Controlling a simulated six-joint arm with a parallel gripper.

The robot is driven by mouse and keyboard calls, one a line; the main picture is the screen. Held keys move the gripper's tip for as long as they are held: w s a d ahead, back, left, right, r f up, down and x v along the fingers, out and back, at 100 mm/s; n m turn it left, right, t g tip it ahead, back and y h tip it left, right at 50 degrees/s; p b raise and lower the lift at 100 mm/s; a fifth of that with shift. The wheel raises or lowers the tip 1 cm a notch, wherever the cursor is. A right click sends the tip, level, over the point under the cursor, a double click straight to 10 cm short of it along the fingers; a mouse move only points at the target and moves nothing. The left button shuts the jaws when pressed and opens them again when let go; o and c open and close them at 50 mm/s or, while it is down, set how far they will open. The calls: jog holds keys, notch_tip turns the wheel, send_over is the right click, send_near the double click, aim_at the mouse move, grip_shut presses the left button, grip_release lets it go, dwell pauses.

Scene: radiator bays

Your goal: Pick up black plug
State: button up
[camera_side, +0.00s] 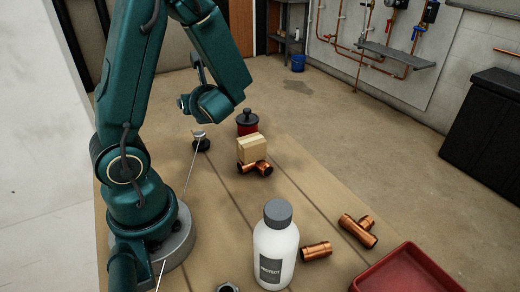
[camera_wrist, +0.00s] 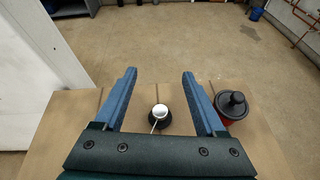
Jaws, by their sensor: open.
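A small round black piece with a shiny silver top, which looks like the black plug (camera_side: 201,145), stands on the brown table near its far end. In the side view my gripper is above the plug, partly hidden by my arm. I cannot tell the exact height between them.
A red pot with a black lid (camera_side: 247,122) stands right of the plug, close to my right finger in the wrist view (camera_wrist: 232,105). A cardboard box (camera_side: 252,149), copper fittings (camera_side: 358,231), a white bottle (camera_side: 276,250) and a red tray (camera_side: 408,272) stand nearer the side camera.

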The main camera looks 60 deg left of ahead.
aim_at(199, 133)
notch_tip(199, 133, down, 10)
jog(key=shift+r, duration=0.1)
jog(key=shift+x, duration=2.55)
grip_shut()
jog(key=shift+r, duration=0.1)
